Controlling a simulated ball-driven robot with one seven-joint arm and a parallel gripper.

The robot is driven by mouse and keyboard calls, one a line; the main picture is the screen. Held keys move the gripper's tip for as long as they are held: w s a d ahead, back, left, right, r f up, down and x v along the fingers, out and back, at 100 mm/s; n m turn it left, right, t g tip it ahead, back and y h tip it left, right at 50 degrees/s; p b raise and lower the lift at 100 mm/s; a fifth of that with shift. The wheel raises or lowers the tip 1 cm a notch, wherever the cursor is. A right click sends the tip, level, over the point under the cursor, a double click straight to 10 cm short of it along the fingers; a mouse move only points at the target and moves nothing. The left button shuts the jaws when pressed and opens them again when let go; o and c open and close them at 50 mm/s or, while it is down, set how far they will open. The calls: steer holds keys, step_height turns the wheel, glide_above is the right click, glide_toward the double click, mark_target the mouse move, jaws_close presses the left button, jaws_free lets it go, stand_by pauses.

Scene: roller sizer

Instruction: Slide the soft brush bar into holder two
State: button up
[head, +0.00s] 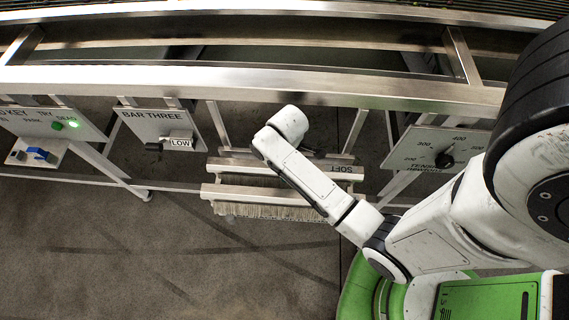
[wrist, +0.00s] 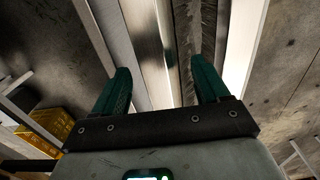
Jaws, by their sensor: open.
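The soft brush bar is a pale metal bar with bristles (head: 262,211) hanging below it, in the rack under the machine frame in the head view. In the wrist view a bright metal bar (wrist: 150,55) and a dark bristle strip (wrist: 195,35) run away from me. My gripper (wrist: 160,85) is open, its teal fingers on either side of these in the picture; contact cannot be told. In the head view my wrist hides the gripper. No label reads holder two.
A dial panel (head: 425,146) is at right, a green-lit panel (head: 40,123) far left. The frame beam (head: 240,83) crosses above. Floor in front is clear. The wrist view shows a yellow crate (wrist: 50,122).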

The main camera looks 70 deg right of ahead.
steer(key=shift+f, duration=0.45)
steer(key=shift+r, duration=0.1)
jaws_close()
